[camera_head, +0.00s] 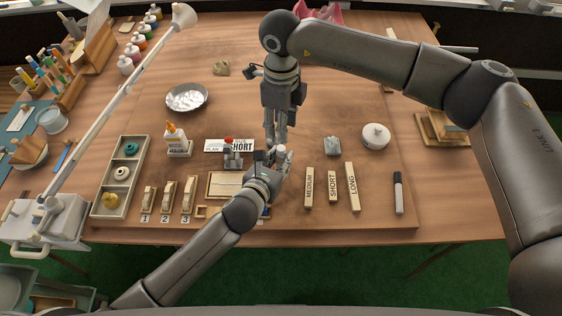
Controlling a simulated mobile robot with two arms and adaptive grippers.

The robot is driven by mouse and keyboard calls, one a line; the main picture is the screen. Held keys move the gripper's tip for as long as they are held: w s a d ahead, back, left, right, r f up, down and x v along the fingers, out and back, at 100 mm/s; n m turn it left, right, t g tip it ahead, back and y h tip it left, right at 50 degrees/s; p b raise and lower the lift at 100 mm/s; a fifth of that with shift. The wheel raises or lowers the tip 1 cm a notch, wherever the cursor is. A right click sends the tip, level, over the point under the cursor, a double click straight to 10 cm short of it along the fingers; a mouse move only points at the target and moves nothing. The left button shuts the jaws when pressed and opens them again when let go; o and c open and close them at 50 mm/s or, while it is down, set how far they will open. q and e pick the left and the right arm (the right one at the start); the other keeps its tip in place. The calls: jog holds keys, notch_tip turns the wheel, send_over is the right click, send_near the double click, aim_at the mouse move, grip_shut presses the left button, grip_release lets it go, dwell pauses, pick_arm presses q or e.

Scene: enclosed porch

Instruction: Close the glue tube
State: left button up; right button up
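A white bottle with an orange tip (176,139) stands upright on a small pale base at the left of the board; it looks like glue. A small whitish piece (281,152) shows between my two grippers; it may be the glue tube, but it is mostly hidden. My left gripper (273,157) reaches up to this piece from below. My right gripper (276,143) points down just above it, fingers close together. I cannot tell whether either gripper is holding something. Both are well right of the white bottle.
A grey piece with a red top (232,157) stands close left of my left gripper. Labelled wooden blocks (331,186), a grey lump (333,146), a lidded white pot (375,136) and a marker (398,192) lie to the right. A compartment tray (110,203) is at left.

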pick_arm(q)
grip_shut()
pick_arm(e)
jog(key=n, duration=1.3)
jog(key=shift+r+n, duration=0.1)
jog(key=shift+n, duration=0.2)
jog(key=n, duration=1.3)
jog(key=shift+r, duration=0.1)
